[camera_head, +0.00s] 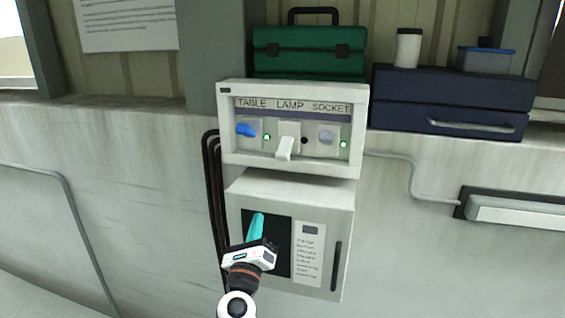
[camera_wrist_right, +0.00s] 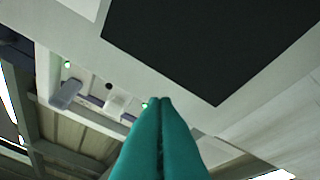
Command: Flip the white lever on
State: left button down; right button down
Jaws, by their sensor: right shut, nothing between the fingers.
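The white lever (camera_head: 285,148) is the middle one of three on a pale switch panel (camera_head: 230,160) labelled TABLE LAMP SOCKET. It sticks out and tilts downward, and the small indicator (camera_head: 304,140) to its right is dark. In the right wrist view the white lever (camera_wrist_right: 116,104) shows beyond my fingertips. My right gripper (camera_head: 259,216) has teal fingers, shut and empty, below the panel in front of the lower cabinet's dark window. It is apart from the lever. My left gripper is not in view.
A blue lever (camera_head: 246,130) and a grey lever (camera_head: 326,137) flank the white one, each with a lit green light. The lower cabinet (camera_head: 340,205) juts out beneath. A green toolbox (camera_head: 308,50) and dark blue case (camera_head: 450,100) stand above. Black cables (camera_head: 212,180) run at left.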

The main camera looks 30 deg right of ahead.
aim_at(285, 149)
jog(key=s+r+m+g, duration=0.1)
jog(key=r+m, duration=0.1)
jog(key=s+d+r+m+g, duration=0.1)
jog(key=r+m, duration=0.2)
jog(key=s+r+m+g, duration=0.1)
jog(key=r+m, duration=0.2)
jog(key=shift+d+p, duration=0.3)
jog(key=shift+d, duration=0.1)
jog(key=p+x, duration=0.1)
jog(key=x, duration=0.3)
jog(key=p+x, duration=0.2)
jog(key=x, duration=0.3)
jog(key=shift+s+r, duration=0.1)
jog(key=shift+r, duration=0.15)
jog(key=shift+w+d, duration=0.4)
jog(key=shift+d, duration=0.05)
